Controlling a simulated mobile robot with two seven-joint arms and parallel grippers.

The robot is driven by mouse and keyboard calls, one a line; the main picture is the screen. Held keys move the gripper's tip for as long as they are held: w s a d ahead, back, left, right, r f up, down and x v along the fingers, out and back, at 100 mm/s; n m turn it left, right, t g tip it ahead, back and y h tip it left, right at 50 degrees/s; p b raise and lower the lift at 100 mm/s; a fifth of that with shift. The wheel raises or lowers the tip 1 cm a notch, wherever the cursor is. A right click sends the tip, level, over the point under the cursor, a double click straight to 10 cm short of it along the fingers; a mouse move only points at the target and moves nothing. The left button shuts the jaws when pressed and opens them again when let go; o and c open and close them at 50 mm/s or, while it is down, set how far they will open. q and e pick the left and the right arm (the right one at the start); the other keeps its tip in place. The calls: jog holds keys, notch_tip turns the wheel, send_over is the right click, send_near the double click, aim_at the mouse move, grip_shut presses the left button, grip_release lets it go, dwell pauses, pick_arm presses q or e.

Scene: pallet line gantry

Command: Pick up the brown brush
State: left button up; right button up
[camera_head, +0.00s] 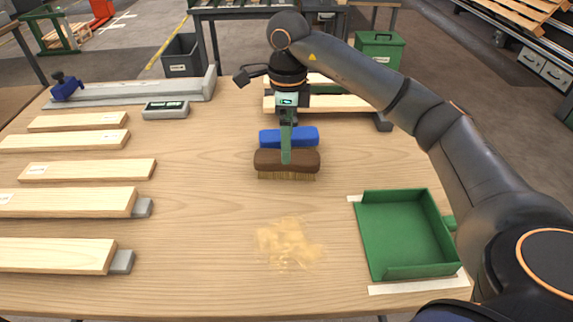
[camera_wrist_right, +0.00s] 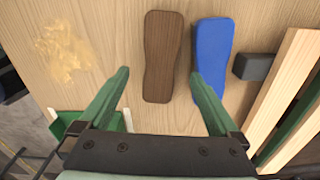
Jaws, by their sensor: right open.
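The brown brush (camera_head: 287,160) lies on the wooden table, bristles down, its long side running left to right in the head view. A blue brush (camera_head: 304,135) lies just behind it. My right gripper (camera_head: 286,150) is open and points down over the brown brush, with a green finger covering part of it. In the right wrist view, the brown brush (camera_wrist_right: 162,55) lies between the spread fingertips (camera_wrist_right: 160,74), with nothing gripped. The right fingertip overlaps the edge of the blue brush (camera_wrist_right: 211,55). Height above the brush is hard to tell. My left gripper is not in view.
A patch of sawdust (camera_head: 288,244) lies nearer the front edge. A green dustpan (camera_head: 408,232) is at the right. Several wooden boards (camera_head: 90,170) lie along the left. A grey device (camera_head: 165,110) and more boards (camera_head: 340,104) lie at the back.

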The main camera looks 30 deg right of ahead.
notch_tip(320, 180, down, 6)
dwell(0.4)
grip_shut()
dwell(0.6)
jog(key=shift+r, duration=0.15)
notch_tip(320, 180, up, 4)
jog(key=shift+s+a+f, duration=0.1)
jog(key=shift+s+f, duration=0.05)
jog(key=shift+f, duration=0.05)
jog(key=s+a+r+p, duration=0.1)
jog(key=s+a+r, duration=0.4)
jog(key=s+r, duration=0.4)
jog(key=s, duration=0.3)
jog(key=shift+s, duration=0.35)
jog(key=shift+r, duration=0.1)
